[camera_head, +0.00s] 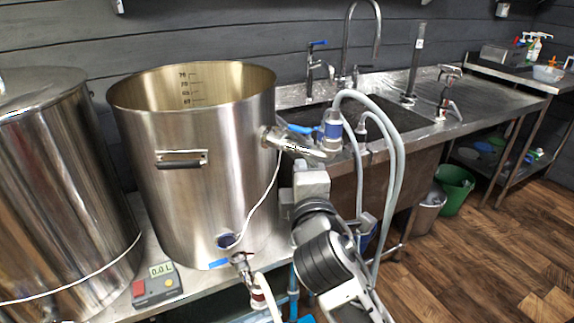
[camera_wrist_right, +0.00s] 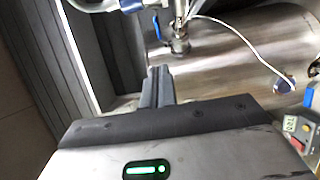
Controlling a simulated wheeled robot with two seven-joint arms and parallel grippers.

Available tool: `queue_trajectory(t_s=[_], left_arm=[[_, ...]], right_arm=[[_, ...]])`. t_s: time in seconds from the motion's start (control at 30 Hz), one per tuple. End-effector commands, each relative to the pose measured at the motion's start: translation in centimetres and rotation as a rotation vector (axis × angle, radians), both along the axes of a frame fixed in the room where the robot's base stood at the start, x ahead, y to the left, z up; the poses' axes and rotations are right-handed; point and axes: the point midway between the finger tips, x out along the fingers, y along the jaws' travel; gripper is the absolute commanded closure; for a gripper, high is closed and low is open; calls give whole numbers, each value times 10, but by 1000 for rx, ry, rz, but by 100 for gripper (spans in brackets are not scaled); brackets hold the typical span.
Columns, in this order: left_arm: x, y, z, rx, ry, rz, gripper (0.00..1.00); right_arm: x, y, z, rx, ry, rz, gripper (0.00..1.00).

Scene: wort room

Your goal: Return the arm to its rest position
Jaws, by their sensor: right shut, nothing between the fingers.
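My right arm comes up from the bottom of the head view, and its gripper (camera_head: 302,168) is in front of the right side of the open steel pot (camera_head: 200,150). The gripper is just below the pot's upper outlet valve (camera_head: 290,142). In the wrist view the fingers (camera_wrist_right: 158,82) are together with nothing between them, and the valve with its blue handle (camera_wrist_right: 157,27) is beyond them. I cannot tell whether the fingers touch anything. My left gripper is not in view.
A grey hose (camera_head: 400,160) hangs from a blue fitting (camera_head: 332,130) close to my right arm. A lower valve (camera_head: 241,262) carries another hose. A control box (camera_head: 157,287) stands before the pot. A sink (camera_head: 385,118) is behind; open floor (camera_head: 480,250) is at right.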

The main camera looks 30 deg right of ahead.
Motion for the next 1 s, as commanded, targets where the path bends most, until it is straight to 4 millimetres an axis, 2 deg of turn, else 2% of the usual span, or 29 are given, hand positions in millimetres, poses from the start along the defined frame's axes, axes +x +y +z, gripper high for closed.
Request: queue_trajectory(t_s=[0.17, 0.27, 0.37, 0.47, 0.5, 0.6, 0.7, 0.83, 0.9, 1.0], left_arm=[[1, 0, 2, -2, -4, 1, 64], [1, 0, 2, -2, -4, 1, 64], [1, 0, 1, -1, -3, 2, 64], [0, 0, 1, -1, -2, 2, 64], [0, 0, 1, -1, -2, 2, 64], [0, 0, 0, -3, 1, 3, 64], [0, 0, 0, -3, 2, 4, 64], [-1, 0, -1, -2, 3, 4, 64], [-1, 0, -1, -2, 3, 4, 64], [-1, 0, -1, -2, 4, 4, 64]], right_arm=[[-3, 1, -1, 4, 1, 2, 100], [-4, 6, -18, 57, 23, 32, 100], [-12, 20, -60, 214, 77, 100, 100], [-34, 41, -120, 479, 162, 169, 100], [-46, 50, -144, 603, 200, 184, 100], [-84, 69, -197, 917, 287, 181, 100], [-122, 84, -236, 1202, 356, 129, 100], [-159, 95, -264, 1463, 404, 42, 100], [-170, 98, -272, 1543, 414, 9, 100], [-177, 99, -275, 1591, 417, -12, 100]])
